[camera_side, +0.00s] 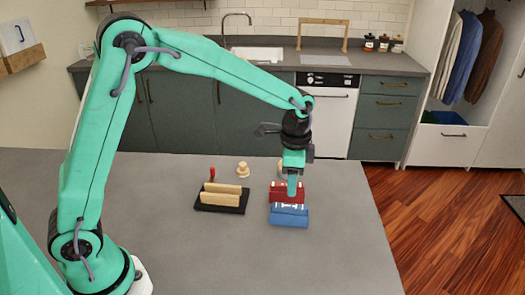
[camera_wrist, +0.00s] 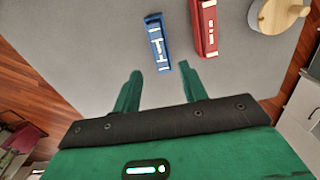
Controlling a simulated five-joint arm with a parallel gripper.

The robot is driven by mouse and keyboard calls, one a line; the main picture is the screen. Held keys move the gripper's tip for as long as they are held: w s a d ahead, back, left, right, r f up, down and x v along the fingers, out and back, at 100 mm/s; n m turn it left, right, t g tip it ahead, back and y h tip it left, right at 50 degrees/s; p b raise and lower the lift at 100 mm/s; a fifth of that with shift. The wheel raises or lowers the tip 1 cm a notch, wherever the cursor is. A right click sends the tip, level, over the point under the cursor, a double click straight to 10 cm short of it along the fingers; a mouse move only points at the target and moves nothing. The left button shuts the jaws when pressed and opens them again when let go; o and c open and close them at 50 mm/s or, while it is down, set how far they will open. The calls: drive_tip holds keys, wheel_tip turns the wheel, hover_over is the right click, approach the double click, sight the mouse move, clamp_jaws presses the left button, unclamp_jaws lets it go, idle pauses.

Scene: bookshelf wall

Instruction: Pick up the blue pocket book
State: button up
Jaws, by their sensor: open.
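The blue pocket book (camera_side: 289,216) lies on the grey table in front of a red book (camera_side: 286,192). In the wrist view the blue book (camera_wrist: 158,42) is ahead of my fingertips, with the red book (camera_wrist: 206,27) to its right and a gap between them. My gripper (camera_side: 292,188) points down over the books in the side view, covering part of the red book. In the wrist view my gripper (camera_wrist: 160,72) has its two green fingers apart with nothing between them. I cannot tell its exact height above the books.
A black-based wooden holder (camera_side: 221,205) with a red-handled item stands left of the books. A small wooden knob-like piece (camera_side: 243,169) stands behind it. A round wooden object (camera_wrist: 277,15) sits beyond the red book in the wrist view. The table's front is clear.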

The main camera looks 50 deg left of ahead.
sight(290, 206)
drive_tip(key=shift+f, duration=1.3)
drive_tip(key=shift+f, duration=2.6)
clamp_jaws()
